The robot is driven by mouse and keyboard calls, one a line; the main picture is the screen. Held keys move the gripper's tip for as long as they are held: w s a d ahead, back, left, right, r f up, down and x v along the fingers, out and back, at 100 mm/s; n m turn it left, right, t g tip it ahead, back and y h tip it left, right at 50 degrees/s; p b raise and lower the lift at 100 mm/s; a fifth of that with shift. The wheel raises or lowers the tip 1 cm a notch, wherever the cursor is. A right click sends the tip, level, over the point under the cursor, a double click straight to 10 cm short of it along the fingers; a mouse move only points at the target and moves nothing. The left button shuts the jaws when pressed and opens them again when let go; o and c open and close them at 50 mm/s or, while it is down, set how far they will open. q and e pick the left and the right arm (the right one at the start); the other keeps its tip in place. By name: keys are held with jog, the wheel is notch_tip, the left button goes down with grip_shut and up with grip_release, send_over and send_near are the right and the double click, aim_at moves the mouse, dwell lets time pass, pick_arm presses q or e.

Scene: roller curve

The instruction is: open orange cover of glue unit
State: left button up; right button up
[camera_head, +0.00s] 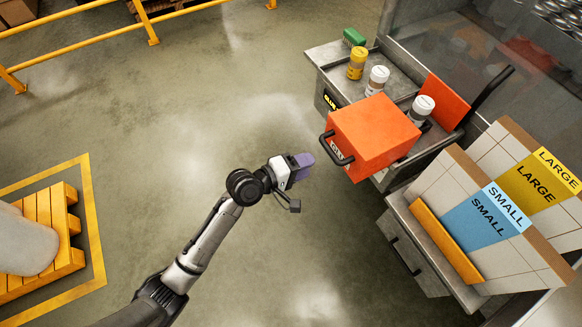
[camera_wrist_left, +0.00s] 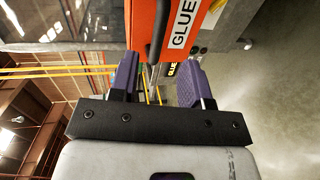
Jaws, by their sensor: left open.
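The orange cover (camera_head: 374,135) sits on the grey glue unit (camera_head: 326,62) at the upper right in the head view. Its black handle (camera_head: 337,149) is on the side facing my left arm. My left gripper (camera_head: 303,164) is to the left of the handle, close to it. In the left wrist view the open purple fingers (camera_wrist_left: 157,82) have the black handle (camera_wrist_left: 157,32) between them or just beyond them. I cannot tell the depth, and no contact is clear. The cover (camera_wrist_left: 190,20) shows there with a GLUE label. My right gripper is not in view.
Bottles with yellow (camera_head: 357,62) and white lids (camera_head: 377,80) and a green brush (camera_head: 354,37) stand on the glue unit. LARGE and SMALL bins (camera_head: 490,215) are at the right. A pallet (camera_head: 45,225) is at the left. The floor between is clear.

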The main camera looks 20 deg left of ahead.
pick_arm(q)
jog(key=v, duration=0.4)
dwell(0.4)
